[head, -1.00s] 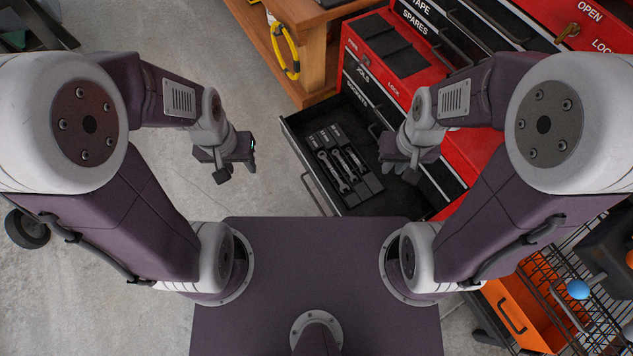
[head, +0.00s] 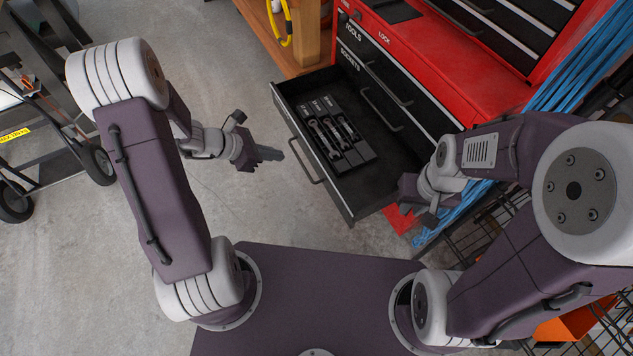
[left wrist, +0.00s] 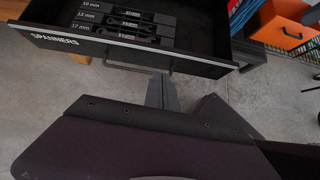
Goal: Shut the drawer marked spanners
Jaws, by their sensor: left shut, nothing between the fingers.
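The drawer marked SPANNERS (head: 338,203) is pulled well out of the red tool cabinet in the head view. Its white label shows on the front panel in the left wrist view (left wrist: 110,51). Spanners (head: 340,132) lie inside in a dark tray with size markings. The bar handle (head: 303,162) is on the front face. My left gripper (head: 281,154) is shut and empty, just outside the drawer front with its tips close to the handle. In the left wrist view its fingers (left wrist: 162,93) point at the handle; contact cannot be told. My right gripper (head: 410,208) is near the drawer's right front corner, its jaws unclear.
The red cabinet (head: 480,75) has more drawers, including SOCKETS and TOOLS. A wooden bench (head: 306,35) with a yellow cable stands at the back. A wheeled cart (head: 60,150) is at left. Blue strands and a wire rack are at right. Concrete floor before the drawer is clear.

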